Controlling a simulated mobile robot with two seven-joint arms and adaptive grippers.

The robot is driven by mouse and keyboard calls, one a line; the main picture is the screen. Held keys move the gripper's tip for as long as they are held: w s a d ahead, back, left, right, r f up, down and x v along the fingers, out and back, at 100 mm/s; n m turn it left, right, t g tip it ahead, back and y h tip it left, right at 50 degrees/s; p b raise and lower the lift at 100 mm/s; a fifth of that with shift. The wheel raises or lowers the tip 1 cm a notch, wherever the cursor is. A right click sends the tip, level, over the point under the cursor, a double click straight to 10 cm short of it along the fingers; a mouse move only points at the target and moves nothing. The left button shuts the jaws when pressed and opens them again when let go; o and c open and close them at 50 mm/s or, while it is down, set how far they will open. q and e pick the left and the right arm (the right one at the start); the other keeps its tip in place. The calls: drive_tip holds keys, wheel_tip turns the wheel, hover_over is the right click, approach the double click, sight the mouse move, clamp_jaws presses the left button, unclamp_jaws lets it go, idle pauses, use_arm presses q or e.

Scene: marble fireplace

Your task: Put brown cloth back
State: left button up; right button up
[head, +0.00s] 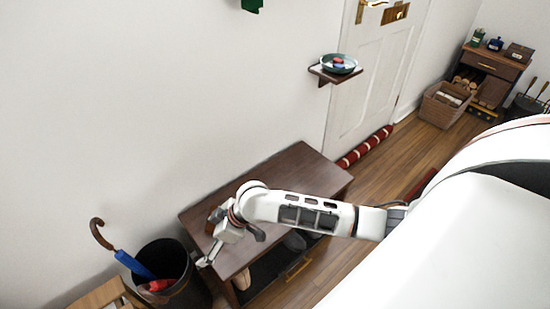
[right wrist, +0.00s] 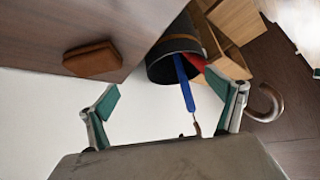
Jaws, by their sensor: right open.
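A small brown block-like thing (right wrist: 92,62), perhaps the folded brown cloth, lies on the dark wooden bench top (right wrist: 40,25) in the right wrist view. In the head view a brown bit of it (head: 215,214) shows beside my right wrist, mostly hidden. My right gripper (head: 231,248) is over the left end of the bench (head: 300,165). In the right wrist view the right gripper (right wrist: 162,94) is open with nothing between its fingers, and the brown thing is beyond the left finger, apart from it. My left gripper is not in view.
A black bin (head: 185,291) with a blue umbrella (head: 134,265) and a red one stands left of the bench. Shoes sit on the shelf below. A wall shelf (head: 333,73) holds a green dish. A basket (head: 443,104) and a cabinet (head: 495,66) stand far right.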

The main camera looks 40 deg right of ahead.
drive_tip(key=s+a+r+m+t, duration=0.1)
drive_tip(key=s+a+m+t, duration=0.15)
drive_tip(key=s, duration=0.65)
drive_tip(key=s+d+f+m+t+h, duration=0.1)
drive_tip(key=s+d+m+t+h, duration=0.15)
drive_tip(key=s+d, duration=0.95)
use_arm(q)
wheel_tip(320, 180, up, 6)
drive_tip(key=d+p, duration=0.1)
drive_tip(key=p, duration=0.7)
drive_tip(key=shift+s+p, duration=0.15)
drive_tip(key=shift+p, duration=0.25)
use_arm(e)
drive_tip(key=shift+t+h, duration=0.25)
drive_tip(key=shift+t, duration=0.15)
drive_tip(key=r, duration=0.1)
drive_tip(key=s+a+r, duration=0.1)
drive_tip(key=r, duration=0.1)
drive_tip(key=a+r, duration=0.1)
drive_tip(key=r, duration=0.1)
drive_tip(key=shift+s, duration=0.25)
